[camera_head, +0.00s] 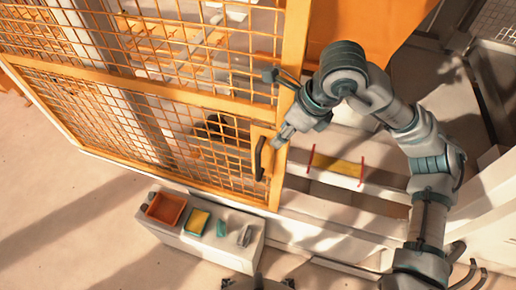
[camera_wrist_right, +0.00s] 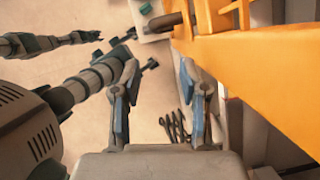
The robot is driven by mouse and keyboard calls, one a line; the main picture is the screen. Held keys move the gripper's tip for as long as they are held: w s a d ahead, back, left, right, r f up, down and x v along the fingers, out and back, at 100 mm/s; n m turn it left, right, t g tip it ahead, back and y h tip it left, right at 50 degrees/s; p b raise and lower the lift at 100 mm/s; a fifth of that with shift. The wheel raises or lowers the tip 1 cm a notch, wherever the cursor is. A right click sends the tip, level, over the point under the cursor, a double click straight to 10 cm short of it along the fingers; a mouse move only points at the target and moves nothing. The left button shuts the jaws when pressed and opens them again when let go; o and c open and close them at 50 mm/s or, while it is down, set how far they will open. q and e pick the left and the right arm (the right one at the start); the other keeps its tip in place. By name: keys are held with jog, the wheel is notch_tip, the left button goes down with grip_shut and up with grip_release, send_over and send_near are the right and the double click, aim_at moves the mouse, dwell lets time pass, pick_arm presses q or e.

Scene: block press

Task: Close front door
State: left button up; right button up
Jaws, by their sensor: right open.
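The front door is an orange-framed wire mesh panel (camera_head: 150,130) that fills the left and middle of the head view. A dark bar handle (camera_head: 259,158) sits on an orange plate near its right edge. An opening shows to the right of this edge. My right gripper (camera_head: 277,106) is open, close to the door's upright edge and above the handle in the picture. In the right wrist view, nothing is between its fingers (camera_wrist_right: 156,82). The orange door frame (camera_wrist_right: 245,65) is right beside them there; I cannot tell whether they touch.
A low white bench (camera_head: 215,243) in front of the door holds an orange tray (camera_head: 165,209), a yellow-filled green tray (camera_head: 197,222) and small parts. A yellow plate (camera_head: 337,165) between red strips lies right of the door. Floor at lower left is clear.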

aim_at(258, 161)
jog(key=x, duration=0.5)
jog(key=p+x, duration=0.1)
jog(key=x, duration=1)
jog(key=shift+s+a, duration=0.25)
jog(key=shift+s, duration=0.1)
jog(key=shift+w+a+f, duration=0.1)
jog(key=shift+f, duration=0.15)
jog(key=c, duration=0.7)
pick_arm(q)
jog(key=s, duration=0.2)
jog(key=s+r, duration=0.1)
jog(key=shift+s+r, duration=0.1)
jog(key=shift+s, duration=0.25)
pick_arm(e)
grip_shut()
